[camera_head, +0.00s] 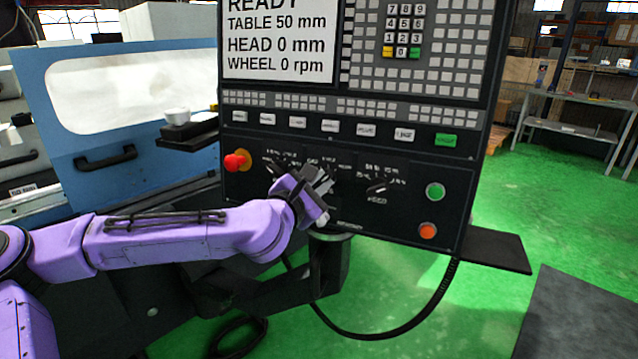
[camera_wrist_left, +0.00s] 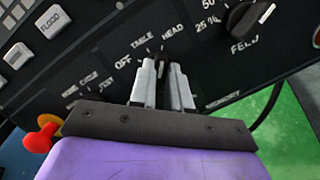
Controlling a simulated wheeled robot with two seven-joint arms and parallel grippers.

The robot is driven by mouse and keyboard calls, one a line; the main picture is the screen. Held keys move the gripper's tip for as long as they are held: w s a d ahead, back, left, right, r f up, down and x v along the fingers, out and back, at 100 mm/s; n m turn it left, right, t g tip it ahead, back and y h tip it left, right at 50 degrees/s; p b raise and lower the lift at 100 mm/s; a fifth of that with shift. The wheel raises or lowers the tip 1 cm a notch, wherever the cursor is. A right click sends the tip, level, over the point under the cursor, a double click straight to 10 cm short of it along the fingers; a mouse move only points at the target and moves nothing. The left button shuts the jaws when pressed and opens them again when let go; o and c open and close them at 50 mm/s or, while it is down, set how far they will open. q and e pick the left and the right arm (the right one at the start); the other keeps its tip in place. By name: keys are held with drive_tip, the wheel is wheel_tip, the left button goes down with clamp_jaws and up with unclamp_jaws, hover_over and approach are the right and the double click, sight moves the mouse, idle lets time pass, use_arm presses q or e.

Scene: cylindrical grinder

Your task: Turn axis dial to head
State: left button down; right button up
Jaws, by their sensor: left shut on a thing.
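The axis dial (camera_wrist_left: 161,56) is a small black knob on the dark control panel, under the labels OFF, TABLE and HEAD in the left wrist view. My left gripper (camera_wrist_left: 162,72) is shut on the dial, with one grey finger on each side of it. The fingers cover most of the knob, so its exact setting is hard to read. In the head view my left gripper (camera_head: 322,180) is at the panel's lower middle and hides the dial. My right gripper is in neither view.
The FEED dial (camera_head: 377,188) is to the right of my gripper. A red emergency knob (camera_head: 236,161) is to its left. Green (camera_head: 435,191) and orange (camera_head: 428,231) buttons are at the panel's right. The screen (camera_head: 280,42) reads TABLE 50 mm, HEAD 0 mm.

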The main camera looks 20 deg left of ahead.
use_arm(q)
drive_tip(key=c, duration=1.1)
unclamp_jaws()
drive_tip(key=shift+s, duration=0.35)
drive_tip(key=s+b, duration=0.1)
drive_tip(key=s, duration=0.2)
drive_tip(key=s+b, duration=0.1)
drive_tip(key=s, duration=0.2)
drive_tip(key=s+b, duration=0.2)
drive_tip(key=s, duration=0.1)
drive_tip(key=shift+s+a+r, duration=0.2)
drive_tip(key=shift+s+a, duration=0.15)
drive_tip(key=shift+s, duration=0.05)
